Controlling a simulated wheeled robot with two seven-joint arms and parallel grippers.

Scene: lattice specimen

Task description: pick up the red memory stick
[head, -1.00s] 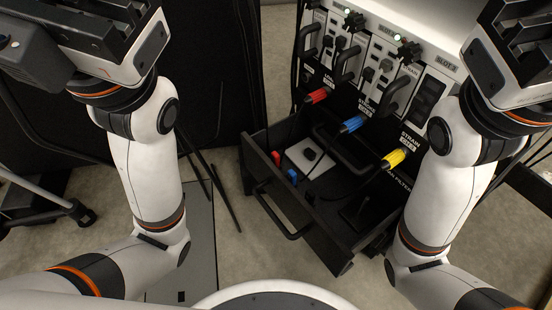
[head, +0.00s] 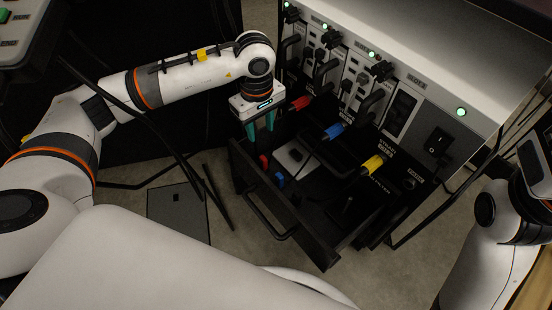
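The red memory stick (head: 264,162) is a small red piece in the open black drawer, near its left end. A blue stick (head: 280,180) is close by, to its lower right. My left gripper (head: 261,137) points down above the left end of the drawer, just above the red stick in the picture. Its two teal fingers are apart, with nothing seen between them. The fingertips are dark and hard to make out against the drawer. My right arm (head: 495,230) is at the right edge; its fingers do not show.
The drawer (head: 262,205) has a bar handle and holds a pale box (head: 294,155). The instrument rack (head: 420,75) rises behind it, with red (head: 301,103), blue (head: 335,130) and yellow (head: 374,165) cable plugs overhanging. Dark cables cross near my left arm.

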